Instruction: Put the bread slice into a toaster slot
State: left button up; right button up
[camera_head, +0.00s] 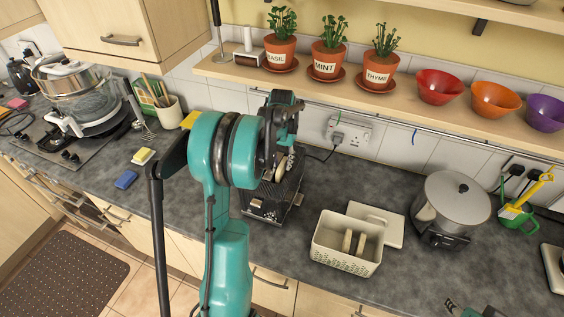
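The dark toaster (262,209) stands on the worktop, partly hidden behind my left arm. A pale bread slice (283,167) shows edge-on at the top of the toaster, just under my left gripper (277,158). I cannot tell whether it is in a slot or held above it. My teal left arm and dark wrist cover most of the fingers, so their opening is hidden. Two more bread slices (361,244) stand upright in the cream bread bin (343,262) to the right. My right gripper (478,312) only just shows at the bottom edge, cut off.
The bin's lid (384,224) lies behind it. A lidded pot (451,203) stands to the right. A shelf with potted herbs (327,62) and bowls (440,87) hangs above the toaster. Sponges (127,179) lie to the left.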

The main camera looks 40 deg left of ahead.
pick_arm(q)
notch_tip(320, 180, up, 11)
jog(key=s+d+r+m+t, duration=0.1)
jog(key=s+d+r+t, duration=0.2)
jog(key=d, duration=0.5)
jog(key=s+d+f+m+t, duration=0.1)
jog(key=s+d+t, duration=0.1)
jog(key=s+d, duration=0.5)
jog(key=s+d+f+m+t, duration=0.1)
jog(key=s+d+f+t, duration=0.1)
jog(key=s+d, duration=0.4)
jog(key=d, duration=0.5)
jog(key=shift+s+f+m+p, duration=0.2)
jog(key=shift+s+m+p, duration=0.1)
jog(key=shift+s+p, duration=0.1)
